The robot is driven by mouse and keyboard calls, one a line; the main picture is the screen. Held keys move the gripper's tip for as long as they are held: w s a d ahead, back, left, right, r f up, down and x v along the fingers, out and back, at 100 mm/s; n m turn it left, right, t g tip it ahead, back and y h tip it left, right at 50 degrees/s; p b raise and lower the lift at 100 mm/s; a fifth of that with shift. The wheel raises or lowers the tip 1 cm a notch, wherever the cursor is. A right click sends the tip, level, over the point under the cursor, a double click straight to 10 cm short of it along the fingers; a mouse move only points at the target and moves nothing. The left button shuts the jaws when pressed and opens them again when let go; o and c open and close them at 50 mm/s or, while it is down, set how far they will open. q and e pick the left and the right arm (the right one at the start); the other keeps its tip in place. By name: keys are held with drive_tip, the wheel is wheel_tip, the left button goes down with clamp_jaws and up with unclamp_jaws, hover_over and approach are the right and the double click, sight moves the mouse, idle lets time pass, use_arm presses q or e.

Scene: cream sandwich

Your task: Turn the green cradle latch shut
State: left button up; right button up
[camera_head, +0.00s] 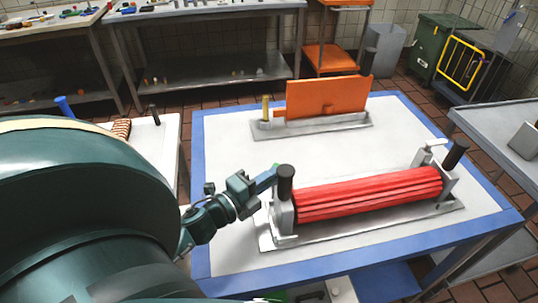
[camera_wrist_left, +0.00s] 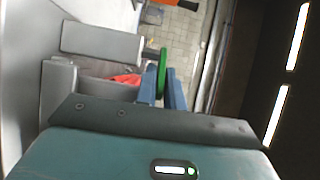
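The green cradle latch (camera_head: 276,166) shows as a small green piece at the left end of the red roller's metal cradle (camera_head: 283,217), by a black upright handle (camera_head: 285,184). My left gripper (camera_head: 266,178) reaches it from the left. In the left wrist view the latch (camera_wrist_left: 162,73) is a thin green disc on a dark pin, seen edge-on. The two blue fingers of my left gripper (camera_wrist_left: 161,88) lie on either side of it with little or no gap, and look shut on it. The red roller (camera_head: 368,194) lies in the cradle. My right gripper is not in view.
The cradle stands on a white table with a blue border (camera_head: 205,130). Behind it is an orange block (camera_head: 327,97) on a grey base. A second black handle (camera_head: 455,154) rises at the cradle's right end. The tabletop between them is clear.

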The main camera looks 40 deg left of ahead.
use_arm(q)
drive_tip(key=shift+o, duration=0.5)
drive_tip(key=shift+s, duration=0.1)
drive_tip(key=shift+s+f, duration=0.1)
drive_tip(key=shift+s, duration=0.25)
drive_tip(key=s+a+b, duration=0.1)
drive_tip(key=s+b, duration=0.1)
drive_tip(key=s, duration=1)
drive_tip(key=shift+a, duration=0.4)
drive_tip(key=shift+s, duration=0.1)
